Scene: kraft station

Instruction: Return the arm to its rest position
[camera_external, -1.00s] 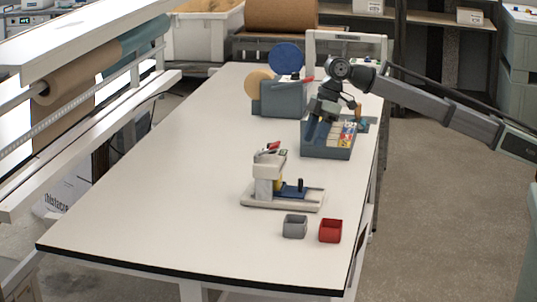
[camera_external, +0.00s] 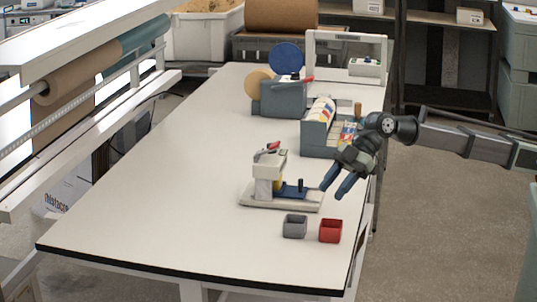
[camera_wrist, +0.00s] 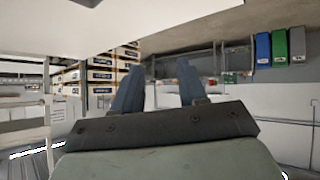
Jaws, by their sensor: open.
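My gripper (camera_external: 334,184) is open and empty. In the external view it hangs over the right edge of the white table (camera_external: 150,190), to the right of the beige device with a blue part (camera_external: 268,180) and above the red cup (camera_external: 330,231). In the wrist view my gripper (camera_wrist: 155,80) shows two dark blue fingers held apart with nothing between them. My arm reaches in from the right side of the external view.
A grey bin (camera_external: 318,140) with several colourful items is behind my gripper. A grey dispenser (camera_external: 280,98) with round discs stands farther back. The table's front left is clear.

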